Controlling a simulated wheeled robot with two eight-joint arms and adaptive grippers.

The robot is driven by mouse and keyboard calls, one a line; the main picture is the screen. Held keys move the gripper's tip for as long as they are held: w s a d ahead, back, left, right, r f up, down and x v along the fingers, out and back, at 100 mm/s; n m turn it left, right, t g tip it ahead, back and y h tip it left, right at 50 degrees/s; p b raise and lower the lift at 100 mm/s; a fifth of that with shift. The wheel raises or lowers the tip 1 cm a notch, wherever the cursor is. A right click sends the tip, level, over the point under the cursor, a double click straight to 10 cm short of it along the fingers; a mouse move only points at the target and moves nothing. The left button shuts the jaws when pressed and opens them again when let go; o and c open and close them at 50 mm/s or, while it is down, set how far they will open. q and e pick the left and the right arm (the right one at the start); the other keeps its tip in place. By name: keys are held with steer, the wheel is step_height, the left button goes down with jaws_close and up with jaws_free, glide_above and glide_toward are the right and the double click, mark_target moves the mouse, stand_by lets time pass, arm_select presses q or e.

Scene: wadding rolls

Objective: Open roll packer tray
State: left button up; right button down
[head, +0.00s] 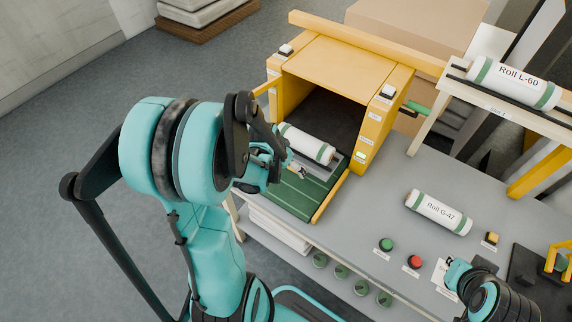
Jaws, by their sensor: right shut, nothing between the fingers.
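The roll packer (345,62) is a yellow box with a dark interior, standing on the grey bench. Its green tray (292,194) sticks out of the front opening toward the lower left. A white roll with green bands (306,143) lies at the opening, at the inner end of the tray. My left gripper (284,160) is at the left side of the tray, close to the roll; its fingers are partly hidden by my arm, so their opening and any contact are unclear. My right gripper (452,276) is shut and empty over the bench at the lower right.
Roll G-47 (438,212) lies on the bench and Roll L-60 (513,83) on a rack at the upper right. A green button (386,244) and a red button (414,262) sit near the front edge. The bench between packer and Roll G-47 is clear.

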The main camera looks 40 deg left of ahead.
arm_select(q)
steer(key=v, duration=1.2)
stand_by(0.6)
steer(key=s+d+f+t+b, duration=0.1)
steer(key=s+d+b, duration=0.3)
steer(key=d, duration=1.1)
steer(key=shift+s+f+t, duration=0.15)
steer(key=shift+s+t, duration=0.05)
steer(key=shift+t, duration=0.7)
